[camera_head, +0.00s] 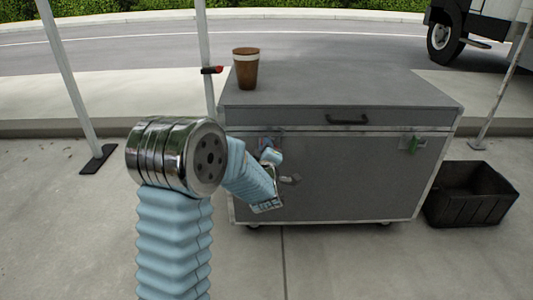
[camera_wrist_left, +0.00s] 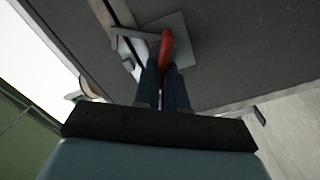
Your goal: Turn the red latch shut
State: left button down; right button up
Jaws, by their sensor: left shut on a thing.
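The grey case (camera_head: 330,165) stands on the pavement with its front towards me. The red latch (camera_wrist_left: 166,48) shows in the left wrist view, on a grey plate fixed to the case near the lid seam. My left gripper (camera_wrist_left: 163,85) is shut on the red latch, its dark fingers on either side of the lower part. In the head view my left arm (camera_head: 250,180) reaches to the left part of the case front and hides the red latch. My right gripper is not in view.
A brown cup (camera_head: 246,70) with a white band stands on the case lid at the back left. A black handle (camera_head: 347,119) is on the lid's front edge. A black crate (camera_head: 468,194) stands right of the case. Thin poles (camera_head: 72,75) rise to the left. The ground in front is clear.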

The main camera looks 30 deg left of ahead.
pick_arm(q)
jog(key=shift+a+f+n, duration=0.1)
jog(key=shift+a+n, duration=0.05)
jog(key=shift+n, duration=1.45)
jog(key=shift+a+f+n, duration=0.1)
jog(key=shift+n, duration=1.5)
jog(key=c, duration=1.4)
grip_release()
jog(key=shift+o, duration=1)
jog(key=shift+f, duration=0.15)
jog(key=shift+d, duration=0.1)
jog(key=v, duration=1.2)
